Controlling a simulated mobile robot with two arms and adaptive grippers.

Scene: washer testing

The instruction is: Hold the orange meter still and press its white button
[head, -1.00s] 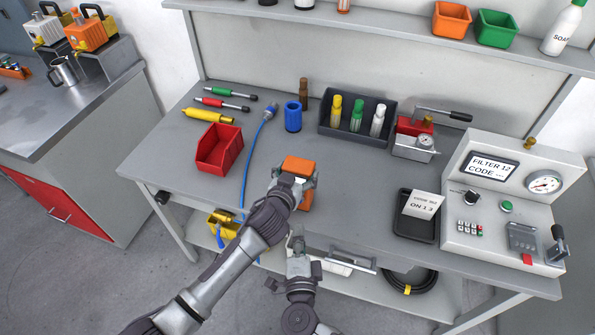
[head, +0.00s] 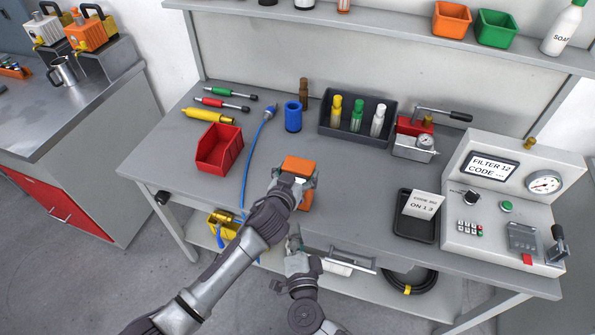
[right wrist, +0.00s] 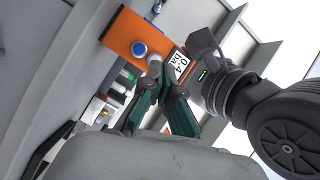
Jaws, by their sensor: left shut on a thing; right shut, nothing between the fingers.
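The orange meter (head: 297,164) stands near the front edge of the workbench. My right gripper (head: 293,240) is shut and empty, below and in front of the meter. Its fingertips (right wrist: 155,66) are close to the button; contact cannot be told.
A red bin (head: 219,150), a blue cable (head: 253,160) and a blue cylinder (head: 293,117) lie to the left and behind. A dark tray of bottles (head: 384,142) is at the back. A black tray with a card (head: 413,228) and a control box (head: 490,240) are at right.

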